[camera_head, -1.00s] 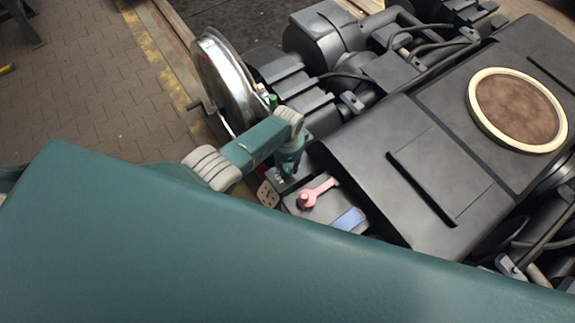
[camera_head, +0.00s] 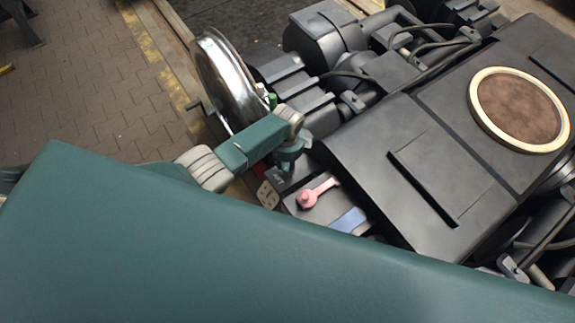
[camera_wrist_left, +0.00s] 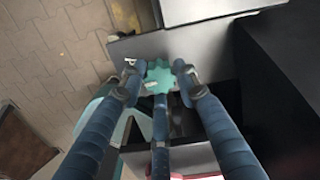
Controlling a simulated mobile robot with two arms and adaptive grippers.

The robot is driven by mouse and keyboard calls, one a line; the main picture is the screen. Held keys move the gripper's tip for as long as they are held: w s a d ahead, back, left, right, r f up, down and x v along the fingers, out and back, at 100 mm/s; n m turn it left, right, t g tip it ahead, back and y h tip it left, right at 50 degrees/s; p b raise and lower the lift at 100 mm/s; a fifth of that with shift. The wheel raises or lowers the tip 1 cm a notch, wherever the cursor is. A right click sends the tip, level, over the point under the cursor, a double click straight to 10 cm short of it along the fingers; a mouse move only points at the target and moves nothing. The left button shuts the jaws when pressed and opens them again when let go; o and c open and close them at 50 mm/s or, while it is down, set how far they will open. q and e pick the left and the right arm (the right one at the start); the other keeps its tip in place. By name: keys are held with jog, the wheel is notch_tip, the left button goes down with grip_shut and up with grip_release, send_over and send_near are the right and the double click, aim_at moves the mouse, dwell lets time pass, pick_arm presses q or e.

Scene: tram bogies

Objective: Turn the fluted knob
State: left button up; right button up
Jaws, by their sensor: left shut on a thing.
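The fluted knob (camera_wrist_left: 159,76) is teal with a scalloped rim and shows in the left wrist view between the fingers of my left gripper (camera_wrist_left: 160,80). The fingers are closed around it, one at each side and one below it in the picture. In the head view, my left gripper (camera_head: 284,176) points down at the near end of the dark bogie, and the knob cannot be made out there. My right gripper is in neither view.
A pink lever (camera_head: 318,192) and a blue plate (camera_head: 348,220) lie close to the gripper, with a small pale socket-like panel (camera_head: 267,195) beside it. A shiny wheel (camera_head: 228,80) stands behind my arm. The bogie's dark housing (camera_head: 400,170) rises to the right.

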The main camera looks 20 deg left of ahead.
aim_at(287, 167)
pick_arm(q)
jog(key=shift+m, duration=0.3)
jog(key=o, duration=1.2)
jog(key=shift+c, duration=0.2)
notch_tip(287, 167, up, 12)
dwell(0.4)
